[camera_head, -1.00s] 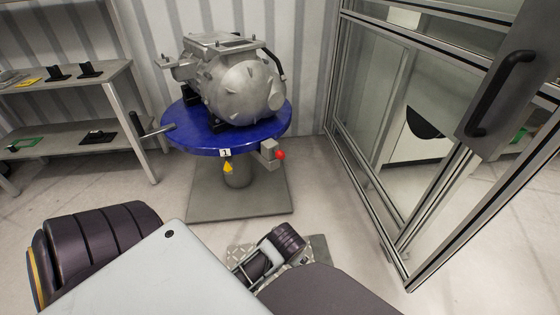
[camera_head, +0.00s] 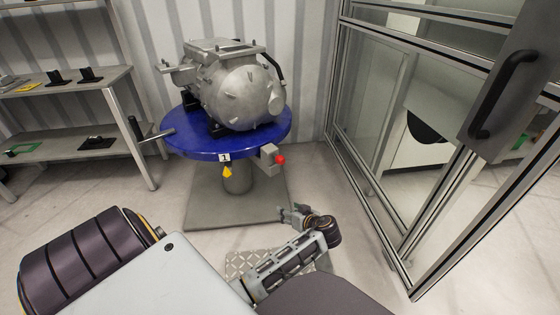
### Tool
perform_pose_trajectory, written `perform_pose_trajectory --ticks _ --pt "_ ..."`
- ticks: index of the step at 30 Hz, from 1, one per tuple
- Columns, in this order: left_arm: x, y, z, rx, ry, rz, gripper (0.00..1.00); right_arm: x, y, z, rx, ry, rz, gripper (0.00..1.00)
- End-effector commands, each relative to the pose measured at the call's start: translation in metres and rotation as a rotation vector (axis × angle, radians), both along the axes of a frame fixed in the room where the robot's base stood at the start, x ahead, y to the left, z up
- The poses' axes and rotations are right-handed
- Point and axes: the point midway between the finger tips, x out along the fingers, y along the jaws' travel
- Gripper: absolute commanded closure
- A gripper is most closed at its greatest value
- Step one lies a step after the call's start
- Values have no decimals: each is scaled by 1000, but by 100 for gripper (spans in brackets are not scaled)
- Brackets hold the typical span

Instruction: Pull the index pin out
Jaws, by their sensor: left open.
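The index pin shows as a red ball knob (camera_head: 280,160) sticking out of a grey block (camera_head: 268,156) at the front right edge of the blue round turntable (camera_head: 205,151). The pin's shaft is hidden in the block. My left gripper (camera_head: 287,213) is small in view, below the knob in the picture and apart from it. It is open, with nothing seen between its fingers. My right gripper is not in view.
A grey metal drive unit (camera_head: 240,95) sits on the turntable. A handle bar (camera_head: 158,136) sticks out at its left. A yellow pointer (camera_head: 227,171) hangs below a "1" label. A glass-panelled frame (camera_head: 375,200) stands right, shelves (camera_head: 85,148) left.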

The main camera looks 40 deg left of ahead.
Motion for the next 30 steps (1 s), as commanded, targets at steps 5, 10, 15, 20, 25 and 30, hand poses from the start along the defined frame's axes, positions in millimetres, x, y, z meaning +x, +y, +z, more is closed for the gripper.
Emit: perform_pose_trajectory --ticks 5,10,15,20,25,30 --pt "32 14 22 114 -167 88 43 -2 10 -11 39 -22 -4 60" --pt "59 24 47 223 -339 144 43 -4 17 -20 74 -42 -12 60" --pt "83 29 72 313 -497 171 43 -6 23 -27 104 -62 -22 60" --pt "94 31 86 360 -584 177 43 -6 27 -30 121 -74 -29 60" --pt "97 31 90 371 -609 176 43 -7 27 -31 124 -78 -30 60" --pt "97 31 90 370 -608 177 43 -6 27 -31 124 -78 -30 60"
